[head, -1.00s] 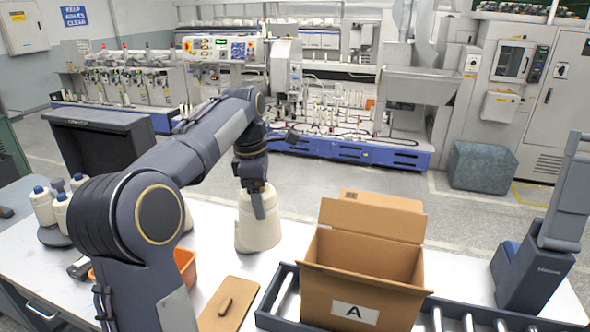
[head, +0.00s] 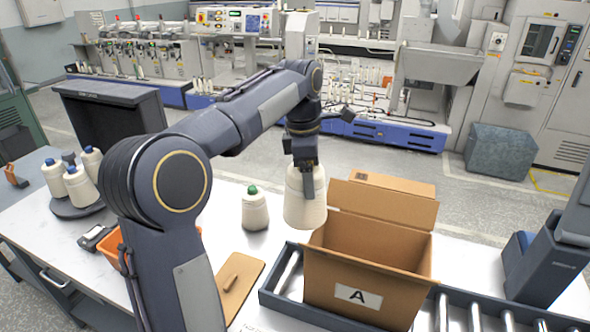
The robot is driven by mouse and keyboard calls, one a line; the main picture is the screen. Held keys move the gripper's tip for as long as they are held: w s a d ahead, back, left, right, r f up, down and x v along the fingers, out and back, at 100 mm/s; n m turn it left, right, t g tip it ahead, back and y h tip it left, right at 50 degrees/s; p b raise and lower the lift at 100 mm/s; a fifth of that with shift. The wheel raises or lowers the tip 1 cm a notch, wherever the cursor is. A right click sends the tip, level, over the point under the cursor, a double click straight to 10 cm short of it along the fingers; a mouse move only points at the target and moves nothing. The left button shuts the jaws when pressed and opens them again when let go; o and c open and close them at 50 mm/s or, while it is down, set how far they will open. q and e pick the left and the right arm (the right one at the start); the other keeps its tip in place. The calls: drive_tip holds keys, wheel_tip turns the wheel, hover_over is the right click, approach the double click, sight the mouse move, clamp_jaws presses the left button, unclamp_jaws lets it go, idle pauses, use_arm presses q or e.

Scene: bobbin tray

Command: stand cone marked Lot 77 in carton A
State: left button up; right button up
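A cream yarn cone (head: 306,208) hangs upright in my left gripper (head: 306,170), which is shut on its top part. The cone is beside the back left corner of the open cardboard carton marked A (head: 318,285), overlapping its edge in the picture. Its height above the table is hard to judge. No lot marking is readable on it. A second cream cone with a green tip (head: 255,210) stands on the table to the left. My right gripper is not in view.
Carton A stands on a roller conveyor (head: 445,315) with its back flap up. Several blue-tipped cones (head: 80,188) stand on a round dark base at the left. An orange bin (head: 110,246), a brown board (head: 240,280) and a grey device (head: 535,265) are nearby.

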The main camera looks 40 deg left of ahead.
use_arm(q)
drive_tip(key=w+d, duration=0.2)
drive_tip(key=d, duration=0.7)
drive_tip(key=shift+w, duration=0.15)
wheel_tip(320, 180, down, 8)
wheel_tip(320, 180, down, 14)
drive_tip(key=b, duration=1)
drive_tip(key=shift+f, duration=0.2)
drive_tip(key=o, duration=1.6)
drive_tip(key=shift+c, duration=0.2)
wheel_tip(320, 180, up, 8)
drive_tip(key=shift+s+a+f, duration=0.15)
drive_tip(key=shift+s+a, duration=0.1)
drive_tip(key=shift+a, duration=0.1)
